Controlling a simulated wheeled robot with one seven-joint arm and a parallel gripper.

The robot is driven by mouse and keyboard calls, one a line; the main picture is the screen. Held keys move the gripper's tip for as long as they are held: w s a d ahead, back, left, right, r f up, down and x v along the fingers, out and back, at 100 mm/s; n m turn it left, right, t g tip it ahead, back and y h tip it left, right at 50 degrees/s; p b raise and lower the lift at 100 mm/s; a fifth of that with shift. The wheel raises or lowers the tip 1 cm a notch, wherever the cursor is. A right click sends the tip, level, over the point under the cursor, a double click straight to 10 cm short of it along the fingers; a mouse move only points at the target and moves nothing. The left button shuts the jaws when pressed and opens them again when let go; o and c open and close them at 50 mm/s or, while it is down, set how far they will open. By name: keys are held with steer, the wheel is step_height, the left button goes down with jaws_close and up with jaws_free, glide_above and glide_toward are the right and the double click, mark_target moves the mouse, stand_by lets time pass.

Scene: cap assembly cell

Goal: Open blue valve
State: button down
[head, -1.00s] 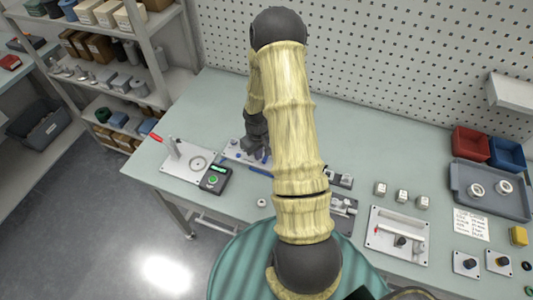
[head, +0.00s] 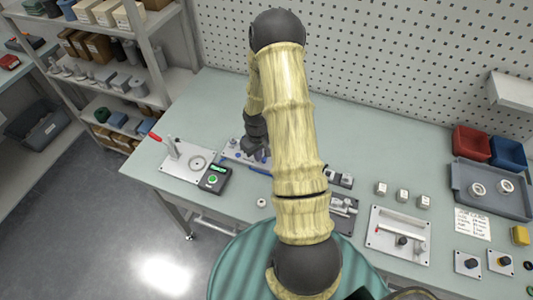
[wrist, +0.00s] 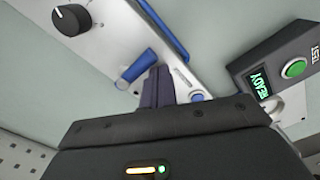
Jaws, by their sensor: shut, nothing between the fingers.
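A pale valve plate (head: 232,156) lies on the bench, partly hidden behind my arm in the head view. In the wrist view a short blue handle (wrist: 138,66) sticks up from the plate, close beside my fingertips. I cannot tell whether they touch it. My gripper (wrist: 158,78) is shut with nothing between its fingers and points down at the plate. A small blue round part (wrist: 198,97) sits on the plate to the right of the fingers. A black knob (wrist: 71,19) with a white mark is at the plate's upper left.
A long blue bar (wrist: 164,28) lies along the plate's edge. A dark device (head: 215,178) with a green button stands close to the plate; its display reads READY in the wrist view. A base with a red-handled lever (head: 172,153) is further left.

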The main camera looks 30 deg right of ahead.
steer(key=shift+f, duration=0.3)
steer(key=shift+r, duration=0.4)
stand_by(0.5)
